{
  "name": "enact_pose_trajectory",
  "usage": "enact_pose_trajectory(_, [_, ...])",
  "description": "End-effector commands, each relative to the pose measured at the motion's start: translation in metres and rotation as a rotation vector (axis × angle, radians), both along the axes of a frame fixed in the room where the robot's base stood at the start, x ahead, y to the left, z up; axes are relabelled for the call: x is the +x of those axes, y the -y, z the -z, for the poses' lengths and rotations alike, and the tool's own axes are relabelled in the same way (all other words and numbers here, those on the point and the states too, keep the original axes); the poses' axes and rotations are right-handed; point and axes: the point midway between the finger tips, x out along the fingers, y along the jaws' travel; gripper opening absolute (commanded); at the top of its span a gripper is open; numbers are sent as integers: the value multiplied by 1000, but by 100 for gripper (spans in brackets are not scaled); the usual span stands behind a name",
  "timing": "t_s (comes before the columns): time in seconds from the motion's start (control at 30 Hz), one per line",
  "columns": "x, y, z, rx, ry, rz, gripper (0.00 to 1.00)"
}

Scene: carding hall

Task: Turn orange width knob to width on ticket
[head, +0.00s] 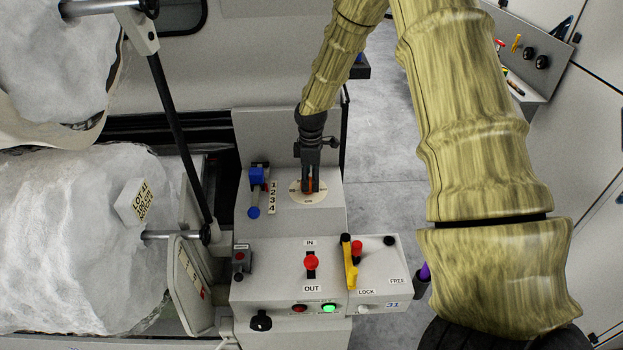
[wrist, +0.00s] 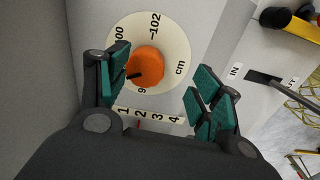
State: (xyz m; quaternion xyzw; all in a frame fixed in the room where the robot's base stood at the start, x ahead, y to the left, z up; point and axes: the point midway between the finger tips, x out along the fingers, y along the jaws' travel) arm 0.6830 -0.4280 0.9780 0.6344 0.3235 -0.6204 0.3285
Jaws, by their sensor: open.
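The orange width knob (wrist: 146,66) sits in the middle of a round cream dial (wrist: 177,45) marked "cm". "102" is readable at the dial's top, and a partly hidden number ends in "00" at upper left. The knob's black mark points to the lower left, between that number and one starting with 9. My gripper (wrist: 163,84) is open, its green-padded fingers on either side of the knob, the left one closer. In the head view my gripper (head: 309,180) points down over the dial and mostly hides the knob. The ticket (head: 135,203) reads LOT 41; its smaller lines are blurred.
A blue-handled lever (head: 256,177) beside a 1-to-4 scale stands left of the dial. A red IN/OUT lever (head: 311,263), a yellow LOCK/FREE lever (head: 350,265), and a lit green button (head: 329,308) are in front. White fibre rolls (head: 70,250) fill the left.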

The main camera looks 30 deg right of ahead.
Motion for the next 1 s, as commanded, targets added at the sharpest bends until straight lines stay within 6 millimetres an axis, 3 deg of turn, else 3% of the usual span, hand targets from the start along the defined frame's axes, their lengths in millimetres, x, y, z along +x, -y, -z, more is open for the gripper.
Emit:
enact_pose_trajectory(0.2, [1, 2, 17, -1, -5, 3, 65])
enact_pose_trajectory(0.47, [-18, 4, 11, -1, 19, 5, 65])
enact_pose_trajectory(0.63, [-16, 2, 12, -1, 17, 4, 65])
enact_pose_trajectory(0.87, [-2, 1, 21, -1, -2, 2, 23])
enact_pose_trajectory(1.0, [0, 1, 24, -2, -5, 1, 20])
